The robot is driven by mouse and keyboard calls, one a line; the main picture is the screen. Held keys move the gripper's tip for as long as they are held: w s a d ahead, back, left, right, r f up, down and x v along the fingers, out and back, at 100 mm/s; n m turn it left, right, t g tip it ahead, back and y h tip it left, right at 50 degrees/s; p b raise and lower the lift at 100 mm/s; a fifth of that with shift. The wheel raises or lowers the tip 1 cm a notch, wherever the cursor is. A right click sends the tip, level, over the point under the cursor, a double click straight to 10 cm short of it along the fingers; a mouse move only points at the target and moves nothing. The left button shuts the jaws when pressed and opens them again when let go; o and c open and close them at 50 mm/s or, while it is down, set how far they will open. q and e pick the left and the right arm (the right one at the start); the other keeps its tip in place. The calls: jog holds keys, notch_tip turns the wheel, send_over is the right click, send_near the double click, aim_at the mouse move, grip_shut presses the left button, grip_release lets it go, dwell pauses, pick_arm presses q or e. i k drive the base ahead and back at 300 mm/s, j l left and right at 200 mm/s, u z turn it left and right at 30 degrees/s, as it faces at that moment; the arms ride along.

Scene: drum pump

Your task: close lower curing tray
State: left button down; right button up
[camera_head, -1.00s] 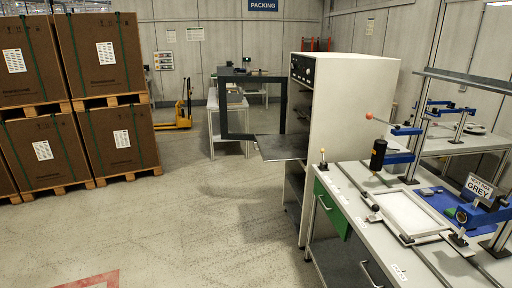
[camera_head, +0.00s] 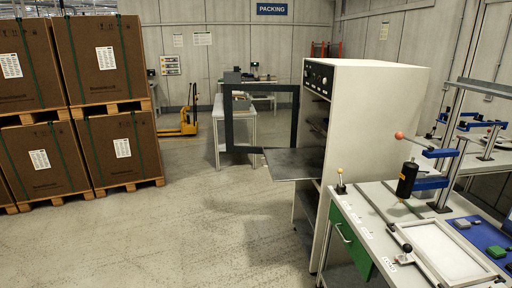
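The white curing cabinet (camera_head: 372,135) stands right of centre, with its open front facing left and black knobs on a dark panel at the top. A dark flat tray (camera_head: 292,164) sticks out to the left from about mid-height of the cabinet. A dark square frame door (camera_head: 229,122) stands open at the cabinet's far side. The inside shelves are mostly hidden by the narrow viewing angle. Neither of my grippers shows in the head view.
A workbench (camera_head: 363,205) with a green drawer (camera_head: 350,240), a white-framed screen (camera_head: 447,250) and blue clamps stands at the right front. Stacked brown boxes (camera_head: 35,62) on pallets stand at left. A yellow pallet jack (camera_head: 188,122) is behind. The floor (camera_head: 215,215) between is clear.

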aim_at(289, 164)
jog(key=i, duration=0.85)
jog(key=i+z, duration=0.1)
jog(key=i, duration=0.7)
jog(key=i+j, duration=0.15)
jog(key=i, duration=0.65)
jog(key=i+j, duration=0.1)
jog(key=i, duration=0.75)
jog(key=i+z, duration=0.35)
jog(key=k+l, duration=0.05)
jog(key=k, duration=0.05)
